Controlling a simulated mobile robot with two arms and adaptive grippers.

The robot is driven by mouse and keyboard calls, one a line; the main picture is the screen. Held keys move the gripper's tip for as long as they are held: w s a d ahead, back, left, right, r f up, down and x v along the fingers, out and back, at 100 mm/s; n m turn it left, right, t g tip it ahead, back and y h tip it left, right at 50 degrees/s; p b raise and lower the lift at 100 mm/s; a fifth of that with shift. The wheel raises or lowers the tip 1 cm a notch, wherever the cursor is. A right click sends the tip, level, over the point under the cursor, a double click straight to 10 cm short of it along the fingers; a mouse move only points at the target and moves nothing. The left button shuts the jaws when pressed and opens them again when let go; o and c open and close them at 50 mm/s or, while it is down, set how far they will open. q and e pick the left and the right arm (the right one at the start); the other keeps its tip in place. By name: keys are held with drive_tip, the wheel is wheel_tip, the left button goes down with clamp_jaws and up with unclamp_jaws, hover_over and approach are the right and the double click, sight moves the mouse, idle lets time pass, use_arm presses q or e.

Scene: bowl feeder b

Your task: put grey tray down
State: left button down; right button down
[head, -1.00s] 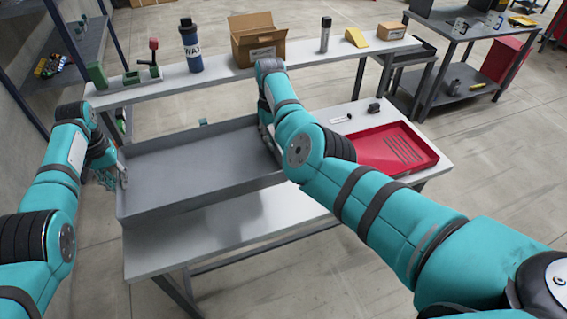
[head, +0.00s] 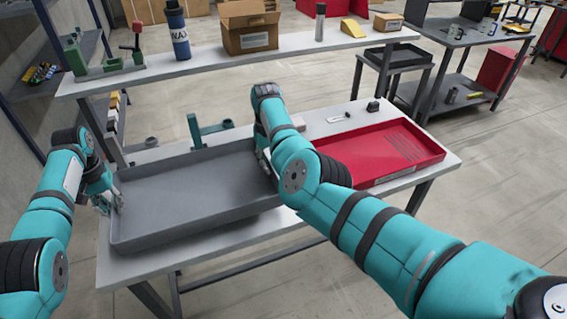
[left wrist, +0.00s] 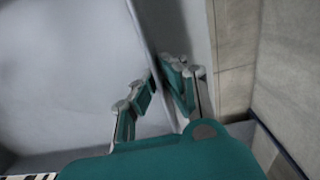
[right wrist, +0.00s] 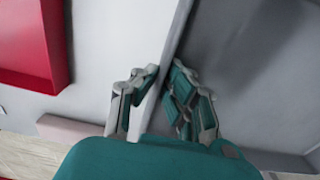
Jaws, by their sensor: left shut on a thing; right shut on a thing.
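The grey tray (head: 190,190) is level over the left half of the white workbench (head: 150,267), low against its top. I cannot tell whether its bottom touches. My left gripper (head: 108,204) is shut on the tray's left wall; the wall also runs between the fingers in the left wrist view (left wrist: 166,78). My right gripper (head: 264,162) is shut on the tray's right wall, partly hidden by my arm; the right wrist view shows its fingers (right wrist: 163,80) on either side of the wall. The tray looks empty.
A red tray (head: 425,155) lies on the bench to the right, close to my right arm. A green fixture (head: 200,128) stands behind the grey tray. A raised shelf at the back carries a blue bottle (head: 178,33) and a cardboard box (head: 249,28). Bare bench shows in front.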

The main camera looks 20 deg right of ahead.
sight(119, 217)
drive_tip(key=shift+d, duration=0.1)
idle(0.4)
